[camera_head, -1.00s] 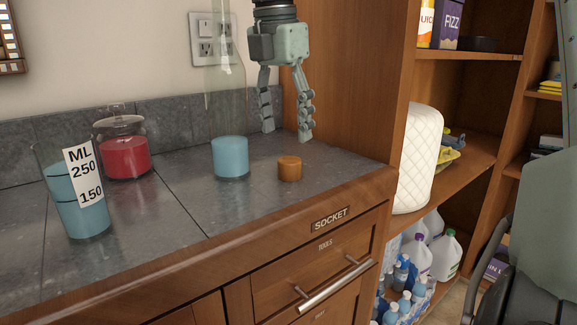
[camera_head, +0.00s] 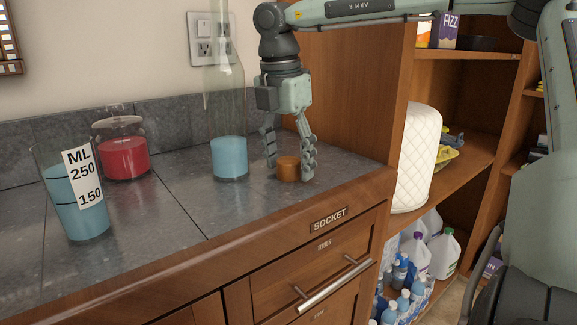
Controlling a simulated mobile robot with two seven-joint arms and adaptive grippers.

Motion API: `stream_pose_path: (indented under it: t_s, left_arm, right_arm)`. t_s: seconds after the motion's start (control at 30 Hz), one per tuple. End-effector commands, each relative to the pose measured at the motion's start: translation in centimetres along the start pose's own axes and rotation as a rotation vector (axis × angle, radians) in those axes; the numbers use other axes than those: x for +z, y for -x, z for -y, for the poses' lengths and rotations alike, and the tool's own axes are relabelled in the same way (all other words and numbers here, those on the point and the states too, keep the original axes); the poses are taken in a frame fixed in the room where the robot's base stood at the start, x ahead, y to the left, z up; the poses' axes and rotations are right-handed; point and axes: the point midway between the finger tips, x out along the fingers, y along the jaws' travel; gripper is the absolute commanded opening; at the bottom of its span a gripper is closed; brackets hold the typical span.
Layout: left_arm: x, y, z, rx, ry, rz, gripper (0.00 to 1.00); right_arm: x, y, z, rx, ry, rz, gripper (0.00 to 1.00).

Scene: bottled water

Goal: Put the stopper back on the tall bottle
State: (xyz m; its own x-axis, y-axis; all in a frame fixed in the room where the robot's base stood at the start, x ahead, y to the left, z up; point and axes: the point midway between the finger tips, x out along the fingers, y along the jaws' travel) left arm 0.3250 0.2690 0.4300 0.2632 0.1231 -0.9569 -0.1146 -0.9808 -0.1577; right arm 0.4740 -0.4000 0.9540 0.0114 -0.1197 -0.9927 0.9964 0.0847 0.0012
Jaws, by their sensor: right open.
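The tall clear bottle (camera_head: 229,120) stands upright on the grey tiled counter, with blue liquid in its bottom; its top is cut off by the picture's edge. The orange-brown stopper (camera_head: 289,169) sits on the counter just right of the bottle. My right gripper (camera_head: 290,173) points down over the stopper, with its fingers open on the left and right sides of it. The fingertips are near the counter; I cannot tell if they touch the stopper. My left gripper is not in view.
A measuring glass (camera_head: 72,195) with blue liquid stands at the left. A jar with red contents (camera_head: 122,148) stands behind it. A wooden cabinet side (camera_head: 345,90) rises close to the right of my gripper. The counter's front middle (camera_head: 160,235) is clear.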

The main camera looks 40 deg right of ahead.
Motion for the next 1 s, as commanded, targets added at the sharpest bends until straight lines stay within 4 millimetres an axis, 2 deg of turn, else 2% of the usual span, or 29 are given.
stream_pose_path:
  t_s: [0.23,0.57,0.67,0.87,1.0]
  left_arm:
    - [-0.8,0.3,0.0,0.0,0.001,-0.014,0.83]
    - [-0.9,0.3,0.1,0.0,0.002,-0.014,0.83]
    - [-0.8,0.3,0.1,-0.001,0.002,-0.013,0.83]
    - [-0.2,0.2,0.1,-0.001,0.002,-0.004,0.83]
    - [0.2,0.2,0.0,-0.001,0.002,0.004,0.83]
  right_arm:
    - [0.0,0.0,0.0,0.0,-0.001,0.0,0.61]
    - [0.0,0.0,0.0,0.0,-0.001,0.0,0.22]
    - [0.0,0.0,0.0,0.0,-0.001,0.001,0.18]
    - [0.1,0.3,0.0,0.001,-0.001,0.001,0.18]
    - [0.3,2.0,-0.1,0.002,-0.003,0.004,0.18]
